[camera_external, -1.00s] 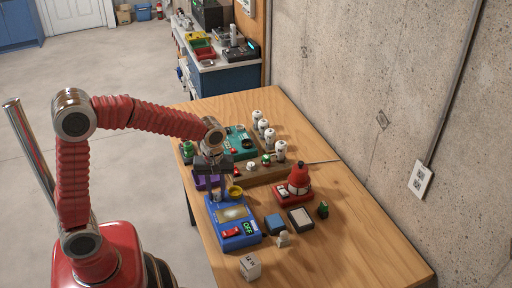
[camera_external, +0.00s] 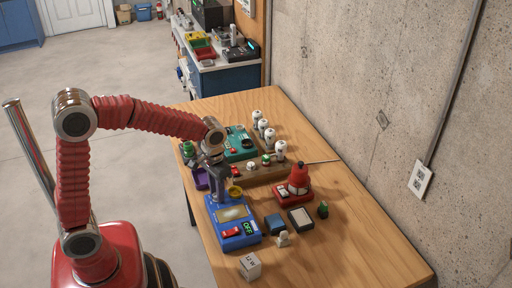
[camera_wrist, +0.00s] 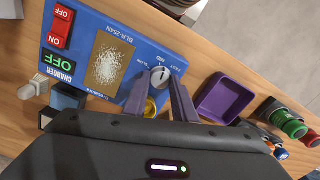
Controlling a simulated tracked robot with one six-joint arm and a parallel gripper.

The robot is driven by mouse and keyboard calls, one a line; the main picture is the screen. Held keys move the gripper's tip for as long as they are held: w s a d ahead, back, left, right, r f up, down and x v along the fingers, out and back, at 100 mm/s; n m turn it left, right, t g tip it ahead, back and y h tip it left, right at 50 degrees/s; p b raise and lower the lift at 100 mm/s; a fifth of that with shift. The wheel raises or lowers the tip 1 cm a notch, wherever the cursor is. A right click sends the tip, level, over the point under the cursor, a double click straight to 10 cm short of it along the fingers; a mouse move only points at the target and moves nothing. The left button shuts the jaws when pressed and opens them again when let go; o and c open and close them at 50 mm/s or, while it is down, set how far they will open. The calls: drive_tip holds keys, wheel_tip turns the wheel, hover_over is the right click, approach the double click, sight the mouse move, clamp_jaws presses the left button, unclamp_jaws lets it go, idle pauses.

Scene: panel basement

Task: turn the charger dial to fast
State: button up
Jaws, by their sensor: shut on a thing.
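The charger (camera_external: 236,241) is a blue box at the table's left edge, marked CHARGER in the wrist view (camera_wrist: 80,42). Its round grey dial (camera_wrist: 160,77) has SLOW, MID and FAST marks around it. The dial's pale pointer line seems to be near MID; I cannot tell exactly. My gripper (camera_wrist: 160,84) is shut on the dial, one finger on each side. In the external view my gripper (camera_external: 220,196) points down at the charger's far end and hides the dial. The charger's display (camera_wrist: 59,62) reads OFF in green, beside a red switch (camera_wrist: 61,26).
A yellow round part (camera_wrist: 151,106) lies close by my fingers. A purple tray (camera_wrist: 222,98) is beside the charger. A red device (camera_external: 295,190), a blue block (camera_external: 275,224) and a white cube (camera_external: 250,266) stand nearby. The table's front right is clear.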

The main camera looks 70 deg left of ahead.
drive_tip(key=m, duration=0.3)
drive_tip(key=shift+w+r+m, duration=0.1)
drive_tip(key=shift+m, duration=0.2)
drive_tip(key=shift+d+m, duration=0.1)
drive_tip(key=shift+m, duration=1.8)
drive_tip(key=o, duration=0.8)
drive_tip(key=shift+c, duration=0.2)
wheel_tip(320, 180, up, 14)
drive_tip(key=shift+f, duration=0.2)
